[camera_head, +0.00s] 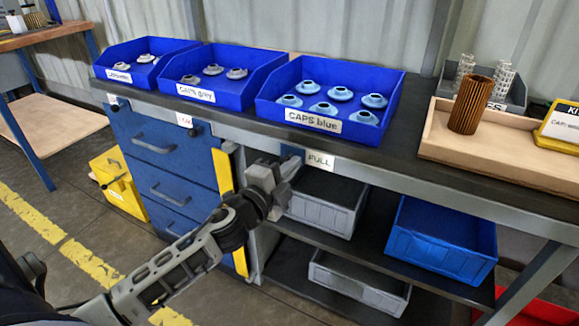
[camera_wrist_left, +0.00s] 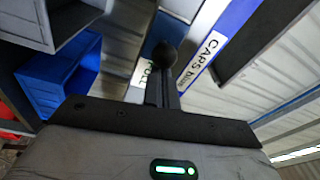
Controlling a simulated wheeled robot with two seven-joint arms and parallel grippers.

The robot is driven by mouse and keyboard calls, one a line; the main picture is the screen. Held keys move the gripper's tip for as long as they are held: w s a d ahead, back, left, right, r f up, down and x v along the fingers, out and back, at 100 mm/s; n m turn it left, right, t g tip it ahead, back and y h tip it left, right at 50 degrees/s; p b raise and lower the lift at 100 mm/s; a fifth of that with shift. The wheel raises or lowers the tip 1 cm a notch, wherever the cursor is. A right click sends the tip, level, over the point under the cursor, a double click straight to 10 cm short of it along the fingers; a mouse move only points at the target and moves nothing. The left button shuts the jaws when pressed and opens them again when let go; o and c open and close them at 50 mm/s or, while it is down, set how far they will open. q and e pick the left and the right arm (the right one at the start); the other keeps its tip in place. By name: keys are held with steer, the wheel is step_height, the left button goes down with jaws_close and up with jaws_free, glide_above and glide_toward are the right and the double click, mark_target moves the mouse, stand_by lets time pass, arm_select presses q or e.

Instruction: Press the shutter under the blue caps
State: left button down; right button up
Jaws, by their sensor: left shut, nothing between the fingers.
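The blue bin of blue caps (camera_head: 262,106) stands on the bench, with several light-blue caps in it and the label "CAPS blue" on its front. Below it on the bench edge is a white label (camera_head: 320,160) that seems to read FULL. My left gripper (camera_head: 290,168) is shut and empty, at the bench's front edge just left of that label. In the left wrist view its closed fingers (camera_wrist_left: 162,95) point at a dark round knob (camera_wrist_left: 164,56) beside the label. I cannot tell whether they touch it. The gripper hides the knob in the head view.
Two more blue bins hold grey caps (camera_head: 237,73) and paler caps (camera_head: 145,58), to the left. Dark knobs (camera_head: 191,131) sit under them. A wooden tray (camera_head: 437,141) with a brown cartridge (camera_head: 470,105) is at right. Grey and blue crates (camera_head: 441,243) fill the shelves below.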

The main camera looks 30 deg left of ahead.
arm_select(q)
steer(key=s+d, duration=0.3)
steer(key=s, duration=0.6)
arm_select(e)
steer(key=shift+d+r, duration=0.15)
steer(key=shift+r, duration=0.15)
steer(key=shift+r, duration=0.15)
